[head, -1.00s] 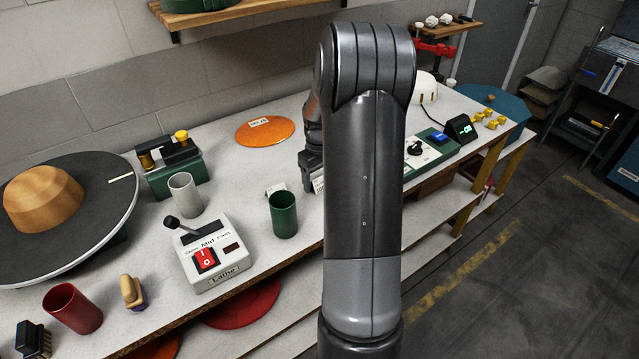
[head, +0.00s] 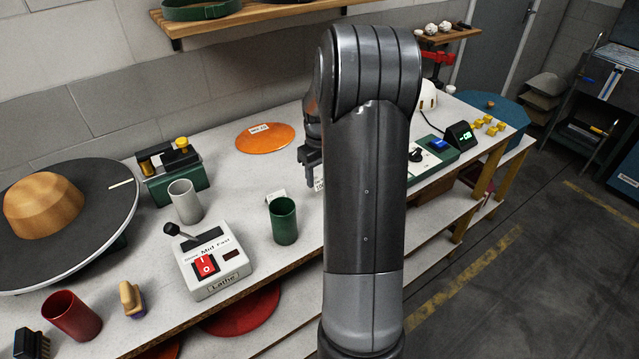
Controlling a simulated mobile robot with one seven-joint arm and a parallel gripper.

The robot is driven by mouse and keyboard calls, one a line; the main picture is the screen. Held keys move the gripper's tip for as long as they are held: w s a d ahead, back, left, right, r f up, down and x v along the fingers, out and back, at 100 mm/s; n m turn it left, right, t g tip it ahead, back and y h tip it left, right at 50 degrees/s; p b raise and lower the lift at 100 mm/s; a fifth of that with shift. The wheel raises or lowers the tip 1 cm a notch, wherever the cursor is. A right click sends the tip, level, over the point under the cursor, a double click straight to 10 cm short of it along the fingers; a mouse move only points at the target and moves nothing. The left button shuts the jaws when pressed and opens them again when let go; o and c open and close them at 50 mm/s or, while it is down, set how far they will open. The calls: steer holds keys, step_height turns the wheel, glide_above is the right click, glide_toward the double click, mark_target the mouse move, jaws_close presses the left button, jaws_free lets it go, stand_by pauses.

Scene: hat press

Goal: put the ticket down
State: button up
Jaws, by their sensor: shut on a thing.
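My gripper (head: 311,183) is above the workbench, right of the green cup, and my own arm covers part of it. It is shut on a small white printed ticket (head: 319,184). Only the ticket's left part shows beside the fingers; the rest is behind my arm. I cannot tell whether the ticket touches the bench top.
An orange disc (head: 265,139) bearing another label lies farther back. The lathe control box (head: 212,262) is at front left. Bare bench lies around the disc.

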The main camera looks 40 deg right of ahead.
steer(key=r, duration=0.5)
steer(key=shift+w+a+r, duration=0.25)
steer(key=shift+w+r, duration=0.1)
steer(key=shift+r, duration=0.05)
steer(key=w+a+r, duration=0.2)
steer(key=w+a, duration=0.6)
glide_above(240, 187)
steer(key=shift+m, duration=0.4)
step_height(240, 187, down, 7)
steer(key=shift+d+f, duration=0.1)
steer(key=shift+w+f, duration=0.15)
steer(key=shift+f, duration=1.95)
steer(key=shift+f, duration=0.1)
steer(key=o, duration=0.9)
